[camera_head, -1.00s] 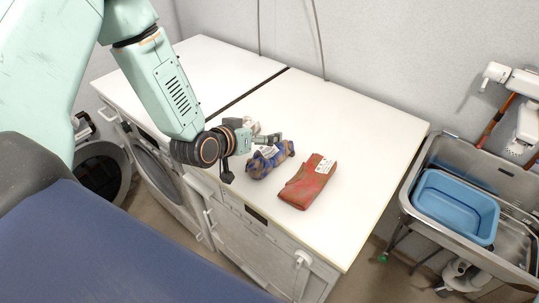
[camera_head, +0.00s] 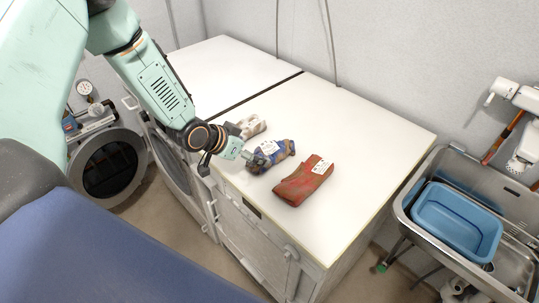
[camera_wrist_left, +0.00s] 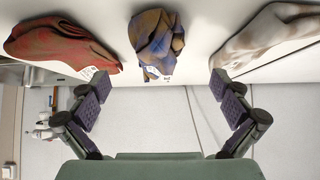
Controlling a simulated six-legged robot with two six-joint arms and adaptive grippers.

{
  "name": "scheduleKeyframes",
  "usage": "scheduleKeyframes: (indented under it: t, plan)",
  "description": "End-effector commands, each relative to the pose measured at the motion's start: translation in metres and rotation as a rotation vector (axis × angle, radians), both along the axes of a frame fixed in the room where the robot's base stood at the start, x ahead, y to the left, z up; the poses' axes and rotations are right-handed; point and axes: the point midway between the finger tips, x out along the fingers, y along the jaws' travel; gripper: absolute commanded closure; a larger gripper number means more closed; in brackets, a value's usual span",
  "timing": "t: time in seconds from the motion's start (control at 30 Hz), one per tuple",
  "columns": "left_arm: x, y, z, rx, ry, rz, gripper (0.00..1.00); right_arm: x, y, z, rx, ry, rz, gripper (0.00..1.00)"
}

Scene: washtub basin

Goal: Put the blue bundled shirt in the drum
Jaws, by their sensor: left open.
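The blue bundled shirt (camera_head: 273,154), blue with brown patches and a white tag, lies on the white worktop. My left gripper (camera_head: 255,158) is at its left end in the head view. In the left wrist view the shirt (camera_wrist_left: 155,42) sits ahead of my open left gripper (camera_wrist_left: 160,88), roughly centred between the fingers and beyond their tips. Nothing is held. The drum (camera_head: 108,168) is the dark round opening of a front-loading machine at the left of the head view. My right gripper is out of view.
A red folded garment (camera_head: 303,182) lies right of the shirt and a whitish one (camera_head: 251,126) lies behind it, left. The worktop (camera_head: 370,130) is clear toward the back right. A steel sink with a blue basin (camera_head: 455,222) stands at the right.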

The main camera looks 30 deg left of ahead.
Motion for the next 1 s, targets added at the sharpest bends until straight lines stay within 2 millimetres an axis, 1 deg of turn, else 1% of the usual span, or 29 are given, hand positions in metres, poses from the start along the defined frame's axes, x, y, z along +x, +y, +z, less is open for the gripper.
scheduleKeyframes:
  t: [0.03, 0.27, 0.5, 0.6, 0.7, 0.9, 0.93, 1.0]
  plan:
    - [0.004, -0.001, -0.007, 0.003, 0.001, -0.003, 0.00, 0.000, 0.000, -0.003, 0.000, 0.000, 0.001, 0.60]
    - [0.015, -0.006, -0.017, 0.000, -0.001, -0.002, 0.00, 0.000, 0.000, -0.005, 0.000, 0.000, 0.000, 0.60]
    - [0.034, -0.016, -0.041, 0.000, -0.001, 0.000, 0.00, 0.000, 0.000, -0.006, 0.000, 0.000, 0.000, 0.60]
    - [0.041, -0.019, -0.048, -0.002, -0.001, 0.001, 0.00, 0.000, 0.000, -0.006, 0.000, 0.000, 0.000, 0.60]
    - [0.044, -0.021, -0.051, -0.003, -0.002, 0.002, 0.00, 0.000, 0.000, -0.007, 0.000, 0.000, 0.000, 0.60]
    - [0.044, -0.022, -0.050, -0.005, -0.002, 0.004, 0.00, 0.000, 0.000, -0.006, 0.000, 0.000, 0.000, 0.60]
    - [0.044, -0.022, -0.050, -0.004, -0.003, 0.004, 0.01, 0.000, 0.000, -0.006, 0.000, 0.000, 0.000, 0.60]
    - [0.044, -0.022, -0.050, -0.004, -0.003, 0.004, 0.07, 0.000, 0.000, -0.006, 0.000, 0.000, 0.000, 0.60]
